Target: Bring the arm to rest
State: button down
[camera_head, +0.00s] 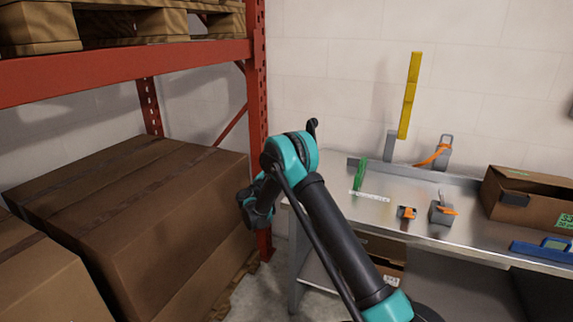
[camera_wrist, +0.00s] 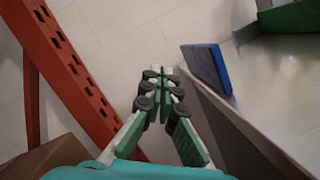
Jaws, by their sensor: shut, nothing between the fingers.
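My arm (camera_head: 330,225) rises from the lower right of the head view to a teal elbow joint, then folds down to the left beside the cardboard boxes. My gripper (camera_wrist: 160,78) shows in the wrist view with its green-padded fingers meeting at the tips, shut and empty. It points at the gap between the red rack post (camera_wrist: 75,80) and the table edge (camera_wrist: 225,110). In the head view I cannot make out the fingers; the dark wrist part hides them.
Large brown boxes (camera_head: 140,215) stand on the left by the red rack (camera_head: 256,100). The metal table (camera_head: 375,225) on the right bears a green item (camera_head: 361,173), tape dispensers (camera_head: 442,211), a blue tool (camera_head: 541,250) and an open carton (camera_head: 530,205). A yellow bar (camera_head: 410,95) stands behind.

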notch_tip(320, 180, up, 16)
jog(key=s+d+n+t+y, duration=0.15)
jog(key=n+t+y, duration=0.25)
jog(key=n+y, duration=0.85)
jog(key=s+d+r+n+g+y, duration=0.3)
jog(key=s+n, duration=0.4)
jog(key=n, duration=1)
jog(key=s+d+f+n+g+h, duration=0.2)
jog(key=s+d+f+n+g, duration=0.2)
jog(key=s, duration=1)
jog(key=s+d+f+n+g+h, duration=0.1)
jog(key=s+d+f+n+g, duration=0.4)
jog(key=s+d+f+n, duration=0.4)
jog(key=s+d+f+n+g+h, duration=0.2)
jog(key=s+d+f+n+g, duration=0.3)
jog(key=s, duration=1.6)
jog(key=d+f+n, duration=0.2)
jog(key=d+f, duration=0.3)
jog(key=shift+d+f+h, duration=0.2)
jog(key=shift+f+h, duration=0.1)
jog(key=shift+h, duration=0.05)
